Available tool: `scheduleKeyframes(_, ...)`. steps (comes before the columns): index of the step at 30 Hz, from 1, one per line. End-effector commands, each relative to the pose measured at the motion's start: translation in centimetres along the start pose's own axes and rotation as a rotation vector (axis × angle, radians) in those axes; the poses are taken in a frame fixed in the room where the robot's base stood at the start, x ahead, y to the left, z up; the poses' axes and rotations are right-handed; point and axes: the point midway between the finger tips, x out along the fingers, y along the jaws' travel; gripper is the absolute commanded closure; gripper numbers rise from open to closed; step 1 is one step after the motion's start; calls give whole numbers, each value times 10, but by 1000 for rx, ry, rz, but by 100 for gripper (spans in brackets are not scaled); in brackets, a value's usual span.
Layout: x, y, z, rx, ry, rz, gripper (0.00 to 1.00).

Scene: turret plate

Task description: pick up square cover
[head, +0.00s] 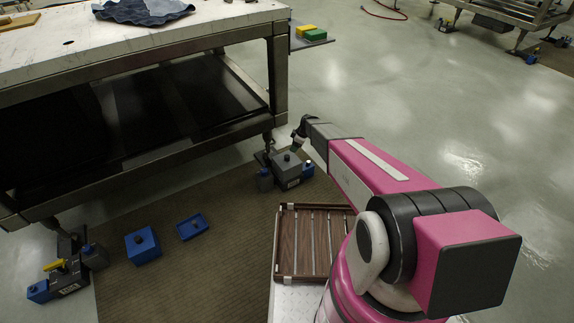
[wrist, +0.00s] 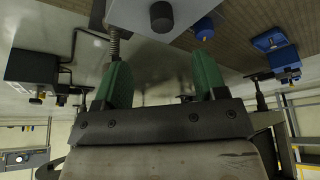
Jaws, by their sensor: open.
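No single piece is clearly marked as the square cover. A grey square block with a dark knob (head: 285,173) sits on the floor by the table leg; a grey knobbed block, probably the same one, shows at the top of the wrist view (wrist: 143,14). In the head view my arm reaches toward the grey block; the fingertips are not clear there.
A heavy table (head: 150,48) with a dark lower shelf stands at the left, a blue cloth (head: 143,10) on top. A slatted wooden tray (head: 316,243) is beside my base. A clamp-like foot (head: 70,270) is at lower left. The brown mat is open around the blue pieces.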

Motion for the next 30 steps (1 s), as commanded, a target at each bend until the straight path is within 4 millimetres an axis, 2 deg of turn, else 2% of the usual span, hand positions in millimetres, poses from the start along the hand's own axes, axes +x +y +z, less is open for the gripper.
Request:
scheduleKeyframes(9, 44, 0, 0, 1, -1, -1, 35)
scheduleKeyframes(17, 60, -1, -1, 1, -1, -1, 35)
scheduleKeyframes(25, 97, -2, -2, 2, -1, -1, 35)
scheduleKeyframes(30, 101, -3, -3, 2, -1, 0, 35)
